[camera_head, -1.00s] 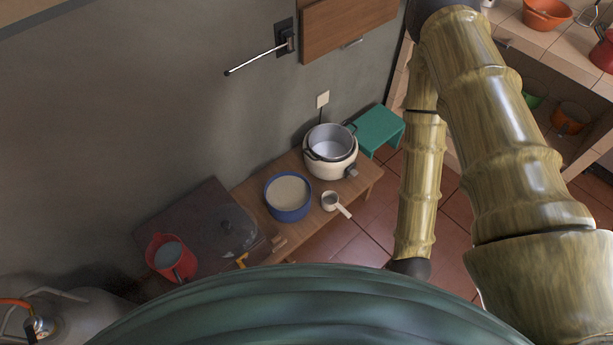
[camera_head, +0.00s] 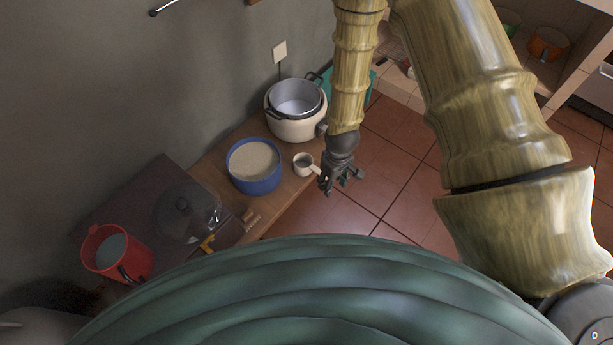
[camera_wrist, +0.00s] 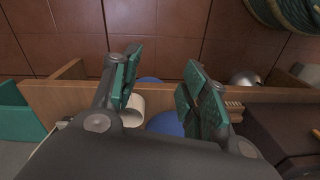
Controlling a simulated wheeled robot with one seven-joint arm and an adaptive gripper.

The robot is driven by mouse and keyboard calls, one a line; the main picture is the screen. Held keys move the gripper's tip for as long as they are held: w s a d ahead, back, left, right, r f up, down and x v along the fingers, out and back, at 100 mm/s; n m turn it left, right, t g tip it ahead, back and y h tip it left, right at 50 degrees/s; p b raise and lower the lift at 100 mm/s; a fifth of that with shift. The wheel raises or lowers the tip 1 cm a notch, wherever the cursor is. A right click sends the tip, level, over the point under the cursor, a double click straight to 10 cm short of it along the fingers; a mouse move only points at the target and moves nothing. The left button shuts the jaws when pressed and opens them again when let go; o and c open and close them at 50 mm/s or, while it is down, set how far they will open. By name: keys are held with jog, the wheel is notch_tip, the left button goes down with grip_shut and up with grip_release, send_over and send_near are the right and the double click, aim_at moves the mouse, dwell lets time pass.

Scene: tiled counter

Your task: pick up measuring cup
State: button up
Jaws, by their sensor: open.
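The measuring cup (camera_head: 302,162) is small and pale, with a short handle pointing to the lower right. It stands on the wooden bench (camera_head: 275,207), right of a blue pot (camera_head: 255,182). My gripper (camera_head: 344,184) is just right of the cup's handle, near the bench's front edge, apparently apart from it. In the wrist view my gripper (camera_wrist: 160,88) has its two green-padded fingers wide apart, with nothing held. A pale rounded piece, likely the measuring cup (camera_wrist: 134,110), shows beside the left finger, which partly hides it.
A cream cooker with a metal pot (camera_head: 297,108) stands behind the cup. A teal stool (camera_wrist: 18,110) is beyond the bench. A glass lid (camera_head: 187,213) and red jug (camera_head: 117,255) are on the left. Tiled floor (camera_head: 385,165) to the right is open.

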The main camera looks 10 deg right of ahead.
aim_at(320, 172)
jog(key=w+n+b, duration=0.1)
jog(key=w+b, duration=0.1)
jog(key=w, duration=0.1)
jog(key=w+f+b, duration=0.1)
jog(key=w+b, duration=0.2)
jog(key=w, duration=0.1)
jog(key=w+n+b, duration=0.1)
jog(key=w+b, duration=0.1)
jog(key=w, duration=0.2)
jog(key=shift+w+a+f+n, duration=0.1)
jog(key=shift+a+f+n, duration=0.1)
jog(key=shift+n, duration=0.1)
jog(key=shift+w+r+b, duration=0.1)
jog(key=shift+r+b, duration=0.1)
jog(key=shift+b, duration=0.15)
jog(key=shift+w+f, duration=0.1)
jog(key=shift+f, duration=0.35)
notch_tip(320, 172, down, 5)
jog(key=shift+r+b, duration=0.2)
jog(key=shift+b, duration=0.5)
jog(key=shift+s+a+f+b, duration=0.1)
jog(key=shift+f+b, duration=0.45)
jog(key=shift+f, duration=0.75)
jog(key=shift+s+a+f+b, duration=0.1)
jog(key=shift+f+b, duration=0.4)
jog(key=shift+f, duration=0.8)
grip_shut()
